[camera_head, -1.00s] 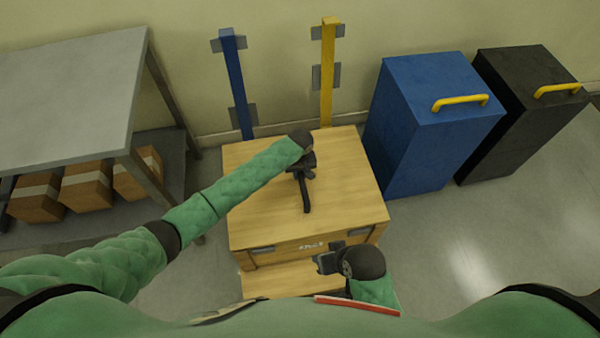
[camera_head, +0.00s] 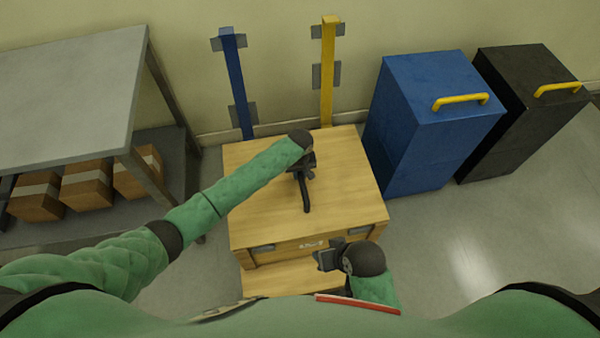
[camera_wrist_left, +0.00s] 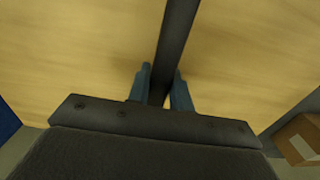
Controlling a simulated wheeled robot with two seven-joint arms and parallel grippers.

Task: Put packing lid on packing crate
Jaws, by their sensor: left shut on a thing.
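The packing lid (camera_head: 350,190) is a flat light-wood panel with a dark bar handle (camera_head: 306,198). It lies over the packing crate (camera_head: 290,253), a wooden box whose front shows below the lid edge. Whether a gap stays between them I cannot tell. My left gripper (camera_head: 303,172) is over the lid's middle, shut on the handle. In the left wrist view, its blue-grey fingers (camera_wrist_left: 160,85) stand on both sides of the dark handle bar (camera_wrist_left: 176,35), above the wood lid (camera_wrist_left: 80,55). My right gripper (camera_head: 325,259) is at the crate's front; its fingers are too unclear to judge.
A low wooden surface (camera_head: 275,285) shows in front of the crate. A blue bin (camera_head: 425,130) and a black bin (camera_head: 525,110) stand at right. A grey table (camera_head: 70,95) with boxes (camera_head: 85,187) below is at left. Blue (camera_head: 237,85) and yellow (camera_head: 327,75) posts stand behind.

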